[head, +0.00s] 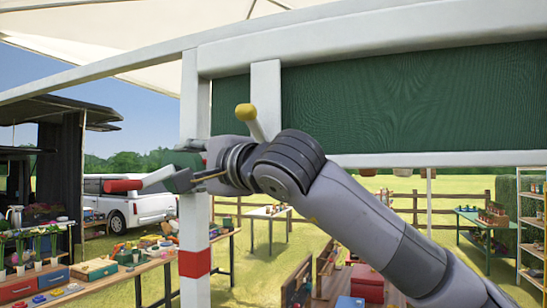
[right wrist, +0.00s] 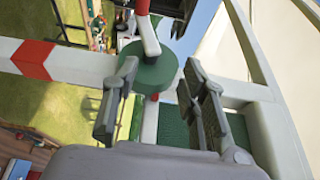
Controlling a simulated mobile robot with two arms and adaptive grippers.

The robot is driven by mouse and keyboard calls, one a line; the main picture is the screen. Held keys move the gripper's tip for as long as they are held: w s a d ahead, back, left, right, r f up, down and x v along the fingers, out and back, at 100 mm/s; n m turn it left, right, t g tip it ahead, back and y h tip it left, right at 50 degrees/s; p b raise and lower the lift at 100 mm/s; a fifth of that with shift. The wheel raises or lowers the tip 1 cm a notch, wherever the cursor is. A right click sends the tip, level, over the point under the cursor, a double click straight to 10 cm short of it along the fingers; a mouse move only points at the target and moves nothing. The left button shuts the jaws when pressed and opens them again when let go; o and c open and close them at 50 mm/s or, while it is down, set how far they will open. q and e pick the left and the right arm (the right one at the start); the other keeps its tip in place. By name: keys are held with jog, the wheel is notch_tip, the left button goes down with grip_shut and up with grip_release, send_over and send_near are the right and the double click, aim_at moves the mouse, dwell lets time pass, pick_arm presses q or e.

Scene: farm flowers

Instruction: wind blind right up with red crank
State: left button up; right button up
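The green blind (head: 400,105) hangs partly down under a white beam, with a pale bar (head: 450,159) along its lower edge. The crank's red handle (head: 120,185) sticks out left of the white post on a pale arm (head: 157,177) from a green hub. In the right wrist view, the red handle (right wrist: 141,8) is at the top, above the round green hub (right wrist: 148,67). My right gripper (right wrist: 160,72) is open, its fingers either side of the hub; contact cannot be told. In the head view the right gripper (head: 192,166) partly hides the hub. My left gripper is out of view.
A yellow-knobbed lever (head: 246,112) stands just above my right wrist, by the blind. The white post with a red band (head: 194,262) is close by. A table with goods (head: 100,272) stands lower left. Open grass lies beyond.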

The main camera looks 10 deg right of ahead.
jog(key=a+b+v, duration=0.1)
jog(key=b+v, duration=0.5)
jog(key=v, duration=0.9)
jog(key=shift+s+r, duration=0.2)
jog(key=shift+s, duration=0.05)
